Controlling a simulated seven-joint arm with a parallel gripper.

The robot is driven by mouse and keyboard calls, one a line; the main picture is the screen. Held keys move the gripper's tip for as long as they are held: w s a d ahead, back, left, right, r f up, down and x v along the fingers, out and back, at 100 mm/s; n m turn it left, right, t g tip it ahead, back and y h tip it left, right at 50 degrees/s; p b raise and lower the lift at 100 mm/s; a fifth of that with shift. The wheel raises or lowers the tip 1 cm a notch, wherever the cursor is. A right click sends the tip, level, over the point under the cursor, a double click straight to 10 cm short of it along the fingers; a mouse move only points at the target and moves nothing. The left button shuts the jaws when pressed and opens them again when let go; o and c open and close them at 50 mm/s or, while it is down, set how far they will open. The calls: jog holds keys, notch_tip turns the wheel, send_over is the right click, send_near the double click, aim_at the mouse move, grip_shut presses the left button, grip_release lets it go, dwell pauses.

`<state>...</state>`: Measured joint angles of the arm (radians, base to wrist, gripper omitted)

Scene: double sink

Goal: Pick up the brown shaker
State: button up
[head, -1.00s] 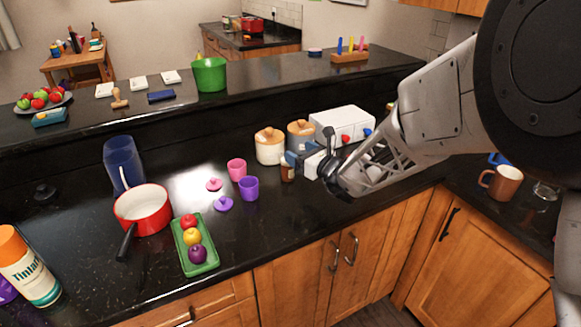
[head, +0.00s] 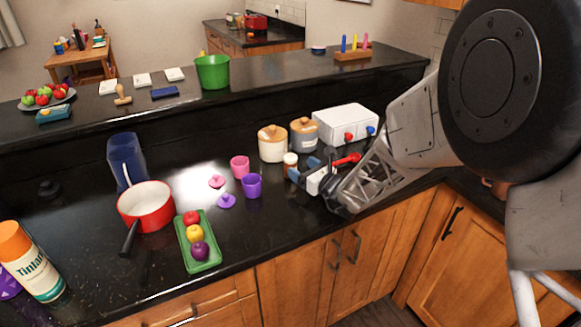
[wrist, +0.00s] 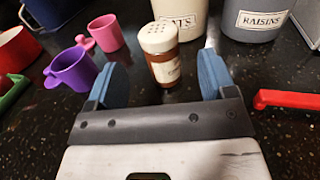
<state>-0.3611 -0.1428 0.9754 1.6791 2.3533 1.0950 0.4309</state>
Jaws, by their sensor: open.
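The brown shaker (wrist: 163,60) stands upright on the dark counter, with a white perforated cap and a pale label. In the head view the shaker (head: 290,164) shows at the left of my gripper, in front of the canisters. My gripper (head: 301,170) is low over the counter and open. In the wrist view its two blue fingers (wrist: 163,82) are spread wide, one on each side of the shaker's line. The shaker is between or just beyond the fingertips, and I see no contact.
A cream canister (head: 272,147) and a grey canister (head: 304,134) stand close behind the shaker. A purple cup (head: 252,186) and pink cup (head: 240,167) are to the left. A red-handled item (wrist: 290,98) lies right of my gripper. A white box (head: 343,122) is behind.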

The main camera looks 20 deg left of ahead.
aim_at(287, 160)
jog(key=shift+f, duration=0.65)
jog(key=shift+w+a, duration=0.3)
jog(key=shift+a, duration=0.2)
jog(key=shift+x, duration=3.2)
jog(key=c, duration=1)
jog(key=shift+r, duration=0.2)
